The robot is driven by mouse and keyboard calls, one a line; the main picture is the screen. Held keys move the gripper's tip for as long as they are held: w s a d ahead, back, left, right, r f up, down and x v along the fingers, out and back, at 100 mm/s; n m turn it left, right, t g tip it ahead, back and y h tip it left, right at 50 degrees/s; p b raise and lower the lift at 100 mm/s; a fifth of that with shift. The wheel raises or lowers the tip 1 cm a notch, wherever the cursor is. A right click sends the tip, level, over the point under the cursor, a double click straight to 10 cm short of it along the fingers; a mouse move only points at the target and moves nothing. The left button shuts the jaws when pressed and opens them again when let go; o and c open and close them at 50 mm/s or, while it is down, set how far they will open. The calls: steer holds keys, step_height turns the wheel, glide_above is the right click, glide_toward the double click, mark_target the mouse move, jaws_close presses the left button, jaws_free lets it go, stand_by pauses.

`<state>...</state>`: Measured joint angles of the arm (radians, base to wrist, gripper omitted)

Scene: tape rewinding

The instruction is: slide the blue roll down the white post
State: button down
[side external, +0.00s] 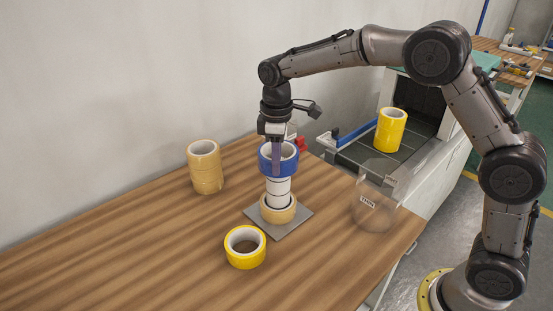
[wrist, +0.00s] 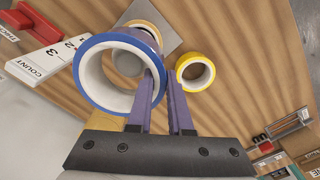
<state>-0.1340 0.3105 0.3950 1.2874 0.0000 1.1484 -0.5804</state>
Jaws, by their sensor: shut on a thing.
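The blue roll (side external: 266,163) is level at the top of the white post (side external: 278,191). Whether the post's tip is inside its hole I cannot tell. My gripper (side external: 277,172) comes down from above and is shut on the blue roll's wall. In the wrist view, my gripper's purple fingers (wrist: 163,90) are at the right side of the blue roll (wrist: 91,98), one finger inside the hole. A tan roll (side external: 278,214) is around the foot of the post, on a grey square plate (side external: 292,229).
A yellow roll (side external: 245,261) lies in front of the plate. A stack of tan rolls (side external: 205,176) stands at left. A clear round container (side external: 374,211) is at right. Another yellow stack (side external: 390,130) stands on the dark conveyor behind. The table's left front is clear.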

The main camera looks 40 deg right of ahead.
steer(key=shift+f, duration=0.95)
stand_by(0.7)
steer(key=c, duration=0.8)
jaws_free()
steer(key=shift+o, duration=0.6)
steer(key=shift+r, duration=3.5)
